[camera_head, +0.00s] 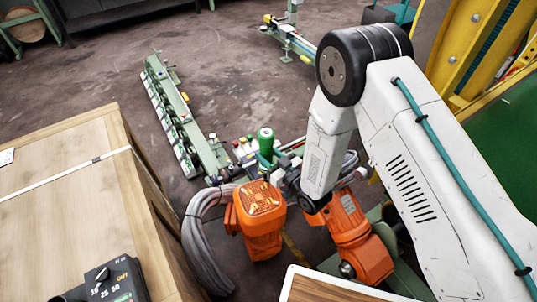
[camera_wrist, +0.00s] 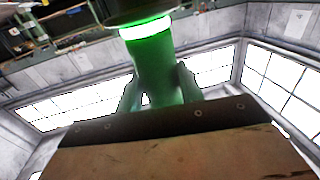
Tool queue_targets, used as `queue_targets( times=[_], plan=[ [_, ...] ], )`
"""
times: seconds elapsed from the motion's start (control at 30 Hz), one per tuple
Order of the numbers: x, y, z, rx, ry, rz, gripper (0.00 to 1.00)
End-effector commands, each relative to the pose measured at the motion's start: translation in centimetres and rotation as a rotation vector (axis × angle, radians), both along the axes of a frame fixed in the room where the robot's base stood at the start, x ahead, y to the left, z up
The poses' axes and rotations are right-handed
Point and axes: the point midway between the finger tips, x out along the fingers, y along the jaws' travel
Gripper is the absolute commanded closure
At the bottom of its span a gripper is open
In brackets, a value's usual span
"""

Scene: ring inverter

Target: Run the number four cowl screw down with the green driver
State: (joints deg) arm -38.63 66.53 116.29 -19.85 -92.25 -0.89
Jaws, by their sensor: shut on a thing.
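The green driver (camera_wrist: 158,62) stands up in the wrist view as a green cylinder with a bright glowing ring near its top. My gripper (camera_wrist: 159,90) is shut on it, with a jaw on each side of its body. In the head view a green cylinder with a pale top, which looks like the driver (camera_head: 265,139), shows left of my white forearm. My gripper is mostly hidden there among dark parts. The driver's tip is not visible. I cannot make out the number four cowl screw or the cowl in either view.
Two orange motor housings (camera_head: 259,215) (camera_head: 352,240) and a grey hose coil (camera_head: 205,240) crowd the space below the driver. A long green rail (camera_head: 177,115) lies on the floor behind. A wooden crate (camera_head: 75,190) stands left. Open floor (camera_head: 245,85) lies beyond.

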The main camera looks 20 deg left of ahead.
Motion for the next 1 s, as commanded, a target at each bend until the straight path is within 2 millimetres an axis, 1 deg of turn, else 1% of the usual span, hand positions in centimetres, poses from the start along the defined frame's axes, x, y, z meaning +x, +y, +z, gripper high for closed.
queue_targets(
  times=[1.0],
  plan=[
    [0.0,0.0,-1.3,0.001,-0.001,0.000,0.92]
  ],
)
